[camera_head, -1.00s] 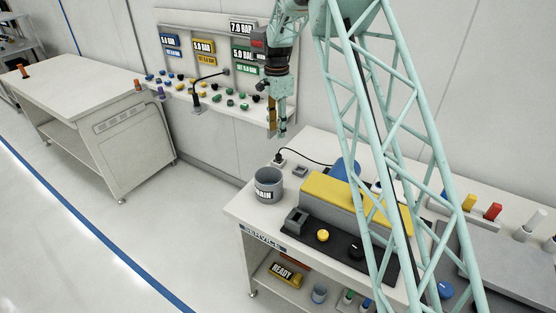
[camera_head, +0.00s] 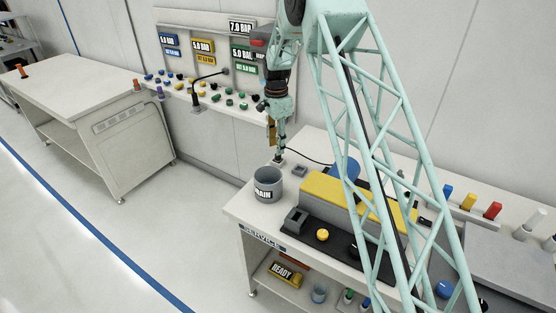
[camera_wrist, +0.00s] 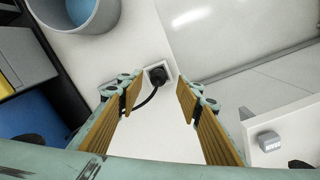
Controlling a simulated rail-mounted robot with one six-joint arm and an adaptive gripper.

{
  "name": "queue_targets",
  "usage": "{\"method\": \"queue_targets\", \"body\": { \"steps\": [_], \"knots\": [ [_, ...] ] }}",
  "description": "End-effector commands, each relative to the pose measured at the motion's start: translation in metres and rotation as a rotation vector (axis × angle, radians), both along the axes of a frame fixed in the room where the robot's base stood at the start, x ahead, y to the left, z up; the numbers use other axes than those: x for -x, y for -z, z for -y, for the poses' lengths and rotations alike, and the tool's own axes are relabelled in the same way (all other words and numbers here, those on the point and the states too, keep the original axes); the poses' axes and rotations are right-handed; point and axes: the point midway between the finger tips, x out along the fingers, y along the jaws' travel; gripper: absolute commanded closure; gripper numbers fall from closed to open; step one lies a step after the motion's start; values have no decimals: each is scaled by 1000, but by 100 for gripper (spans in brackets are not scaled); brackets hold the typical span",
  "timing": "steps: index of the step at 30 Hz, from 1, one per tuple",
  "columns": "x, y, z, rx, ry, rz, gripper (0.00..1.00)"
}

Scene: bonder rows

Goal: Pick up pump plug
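The pump plug (camera_wrist: 158,75) is a black round plug seated in a small white square socket (camera_wrist: 151,67) on the service table, with a black cord running from it. In the wrist view it lies between and beyond the fingertips. In the head view the white socket (camera_head: 277,161) shows at the table's back left corner, and the plug is mostly hidden by the fingers. My gripper (camera_wrist: 156,92) is open and empty, its tan-padded fingers spread to either side of the plug. In the head view my gripper (camera_head: 277,151) points down just above the socket. I see no contact.
A grey drain bucket (camera_head: 268,186) stands in front of the socket. The cord (camera_head: 308,160) runs right along the table. The wall panel stands behind.

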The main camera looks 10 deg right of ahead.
Motion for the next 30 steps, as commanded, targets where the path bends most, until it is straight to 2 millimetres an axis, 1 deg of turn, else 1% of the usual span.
{"method": "queue_targets", "body": {
  "steps": [14,19,24,30],
  "knots": [
    [0,4,1,0,0,-1,67],
    [1,15,3,0,1,-2,67],
    [2,34,7,0,1,-2,67],
    [1,49,6,0,0,0,67]
  ]
}}
